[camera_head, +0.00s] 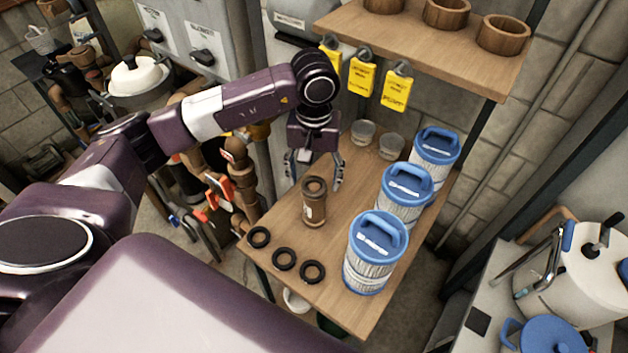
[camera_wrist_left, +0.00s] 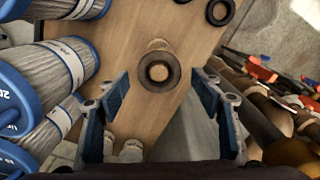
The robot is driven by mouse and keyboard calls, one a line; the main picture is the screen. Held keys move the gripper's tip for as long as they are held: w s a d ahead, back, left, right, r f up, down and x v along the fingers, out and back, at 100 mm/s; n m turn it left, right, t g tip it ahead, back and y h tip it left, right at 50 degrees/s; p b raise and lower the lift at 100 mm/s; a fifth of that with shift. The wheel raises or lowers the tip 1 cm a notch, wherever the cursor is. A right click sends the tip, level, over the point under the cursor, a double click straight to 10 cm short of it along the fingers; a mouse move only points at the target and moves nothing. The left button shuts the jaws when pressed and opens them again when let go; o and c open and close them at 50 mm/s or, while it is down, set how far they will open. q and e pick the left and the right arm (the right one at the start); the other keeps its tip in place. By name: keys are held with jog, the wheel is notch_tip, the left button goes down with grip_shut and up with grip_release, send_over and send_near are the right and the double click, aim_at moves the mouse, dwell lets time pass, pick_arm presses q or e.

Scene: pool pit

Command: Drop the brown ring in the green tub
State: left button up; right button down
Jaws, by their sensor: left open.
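A brown ring (camera_head: 314,186) appears to sit on top of an upright brown cylinder (camera_head: 314,211) on the wooden bench. It looks dark and round in the left wrist view (camera_wrist_left: 159,85). My left gripper (camera_head: 315,173) is open, with its fingers just above and behind the cylinder top. In the left wrist view my left gripper (camera_wrist_left: 160,80) has its blue-padded fingers apart on either side of the ring, with nothing held. A dark green tub (camera_head: 330,325) shows only in part below the bench's front edge. My right gripper is not in view.
Three black rings (camera_head: 284,258) lie along the bench's (camera_head: 345,306) front left edge. Several blue-topped filter cartridges (camera_head: 374,255) stand on the right. Two small cups (camera_head: 363,132) stand at the back. A white tub (camera_head: 296,300) is below. A shelf (camera_head: 415,42) overhangs the back.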

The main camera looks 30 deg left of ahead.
pick_arm(q)
jog(key=shift+f, duration=0.2)
jog(key=c, duration=1)
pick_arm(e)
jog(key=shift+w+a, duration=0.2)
pick_arm(q)
jog(key=shift+r, duration=0.1)
